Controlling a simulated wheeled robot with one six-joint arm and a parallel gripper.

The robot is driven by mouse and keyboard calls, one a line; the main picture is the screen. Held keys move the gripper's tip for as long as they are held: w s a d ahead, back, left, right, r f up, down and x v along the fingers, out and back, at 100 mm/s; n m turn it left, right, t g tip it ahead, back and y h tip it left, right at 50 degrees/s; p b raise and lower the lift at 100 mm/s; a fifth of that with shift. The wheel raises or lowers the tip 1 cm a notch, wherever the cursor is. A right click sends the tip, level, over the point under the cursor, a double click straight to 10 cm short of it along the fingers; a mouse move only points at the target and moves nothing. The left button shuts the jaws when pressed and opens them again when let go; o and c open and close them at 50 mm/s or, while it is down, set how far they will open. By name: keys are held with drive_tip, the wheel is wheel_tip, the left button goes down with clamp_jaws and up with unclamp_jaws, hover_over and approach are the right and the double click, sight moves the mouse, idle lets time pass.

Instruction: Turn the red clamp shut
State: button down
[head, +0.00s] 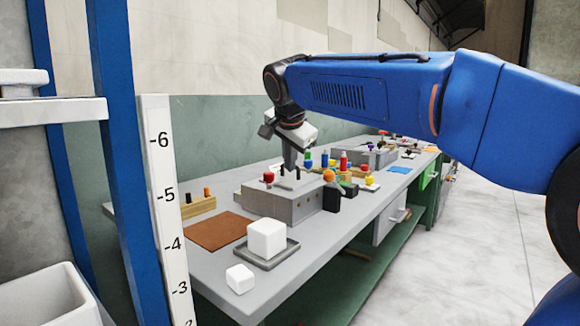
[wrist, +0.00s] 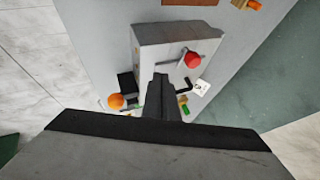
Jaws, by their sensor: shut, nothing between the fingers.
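The red clamp shows as a round red knob (head: 268,177) on top of the grey press block (head: 285,205) on the bench. In the wrist view the red knob (wrist: 192,60) sits at the end of a thin rod on the block's right part. My gripper (head: 289,170) is above the block, just right of the red knob in the head view, pointing down. In the wrist view its shut, empty fingers (wrist: 161,78) are over the block, left of and below the knob. I cannot tell whether they touch anything.
A white foam cube (head: 266,239) sits on a dark tray, with a smaller white cube (head: 240,278) nearer the front edge. A brown mat (head: 218,231) lies left of the block. An orange ball (head: 329,175) on a black stand and several coloured pieces crowd the block's right side.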

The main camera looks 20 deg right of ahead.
sight(280, 182)
drive_tip(key=x, duration=0.9)
drive_tip(key=shift+w+a+r, duration=0.1)
drive_tip(key=shift+w+a, duration=0.15)
drive_tip(key=shift+w, duration=0.25)
drive_tip(key=shift+w+a, duration=0.25)
drive_tip(key=shift+w, duration=0.2)
drive_tip(key=shift+w+a, duration=0.35)
drive_tip(key=shift+w, duration=0.45)
drive_tip(key=shift+w+r, duration=0.1)
drive_tip(key=shift+w, duration=0.55)
drive_tip(key=shift+w+r, duration=0.1)
